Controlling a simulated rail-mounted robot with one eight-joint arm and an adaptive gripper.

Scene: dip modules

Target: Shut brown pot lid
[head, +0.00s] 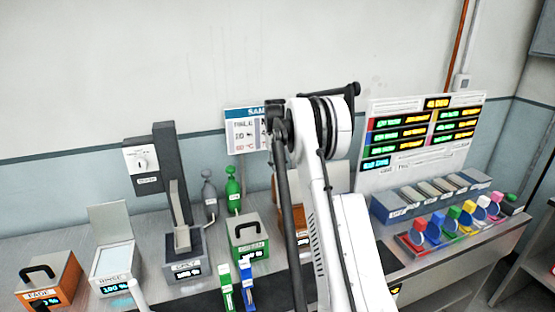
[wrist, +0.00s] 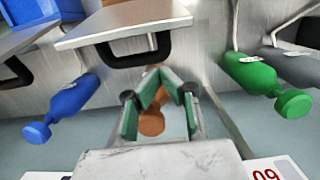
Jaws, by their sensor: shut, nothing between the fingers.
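The brown pot (head: 294,222) stands on the bench in the head view, mostly hidden behind my arm. Its pale lid (head: 281,181) stands raised at the back, also partly covered by my arm. In the wrist view the lid (wrist: 105,26) fills the upper middle, with its black handle (wrist: 136,60) on the side toward my gripper. A strip of brown shows above the lid. My gripper (wrist: 158,78) is shut and empty, its green-padded fingers close to the handle; I cannot tell whether they touch it. The gripper is not visible in the head view.
A green pot (head: 248,252) with its lid down stands left of the brown pot. In the wrist view, a blue bottle (wrist: 72,98), an orange bottle (wrist: 151,123) and a green bottle (wrist: 258,76) are around my fingers. A display board (head: 420,140) stands at the right.

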